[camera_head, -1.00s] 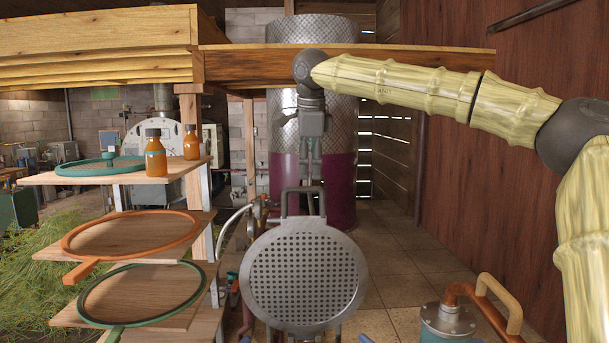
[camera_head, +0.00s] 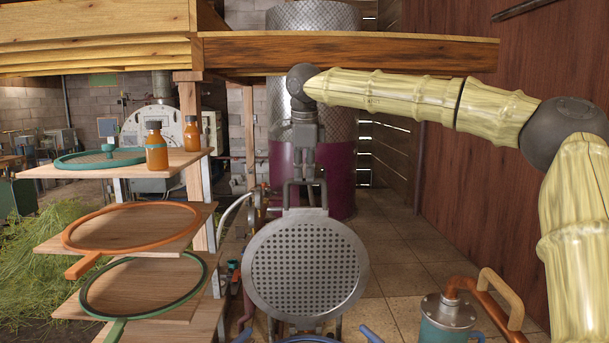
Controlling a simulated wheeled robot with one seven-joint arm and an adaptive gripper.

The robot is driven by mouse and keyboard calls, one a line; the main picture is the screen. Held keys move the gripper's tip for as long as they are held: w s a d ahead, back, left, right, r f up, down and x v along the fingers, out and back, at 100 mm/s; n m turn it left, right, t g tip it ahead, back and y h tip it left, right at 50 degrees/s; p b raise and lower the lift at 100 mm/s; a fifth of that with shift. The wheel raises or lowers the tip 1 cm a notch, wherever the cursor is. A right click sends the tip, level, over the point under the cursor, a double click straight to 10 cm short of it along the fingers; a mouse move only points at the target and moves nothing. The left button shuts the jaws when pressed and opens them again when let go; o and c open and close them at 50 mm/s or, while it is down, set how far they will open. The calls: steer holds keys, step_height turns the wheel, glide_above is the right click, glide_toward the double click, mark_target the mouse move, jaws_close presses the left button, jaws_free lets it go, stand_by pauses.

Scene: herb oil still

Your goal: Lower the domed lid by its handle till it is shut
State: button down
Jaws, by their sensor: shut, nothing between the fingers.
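The lid (camera_head: 305,268) is a round grey metal disc with a perforated face towards me. It stands raised and near upright in the lower middle. Its grey loop handle (camera_head: 288,193) rises from the top edge. My gripper (camera_head: 312,203) points down from my arm at the handle, its fingers shut and holding nothing. The fingers overlap the right part of the handle loop in the picture; I cannot tell whether they touch it. The lid's far side and the opening it covers are hidden.
Wooden shelves at left hold an orange ring (camera_head: 75,262), a green ring (camera_head: 112,325) and orange bottles (camera_head: 156,155). A teal canister (camera_head: 447,318) with a copper pipe stands at lower right. A wooden beam (camera_head: 350,52) crosses above. Tiled floor (camera_head: 400,245) is clear right of the lid.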

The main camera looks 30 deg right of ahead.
steer(key=shift+f, duration=0.35)
steer(key=c, duration=1.4)
jaws_free()
steer(key=shift+f, duration=0.1)
steer(key=shift+c, duration=0.2)
steer(key=shift+w+d+f, duration=0.1)
steer(key=shift+w+f, duration=0.1)
steer(key=shift+w, duration=0.25)
steer(key=shift+s, duration=0.15)
steer(key=shift+s+r, duration=0.1)
steer(key=shift+r, duration=0.1)
steer(key=shift+w+v, duration=0.1)
steer(key=shift+v, duration=2.95)
steer(key=shift+w+v, duration=0.15)
steer(key=shift+v, duration=2.95)
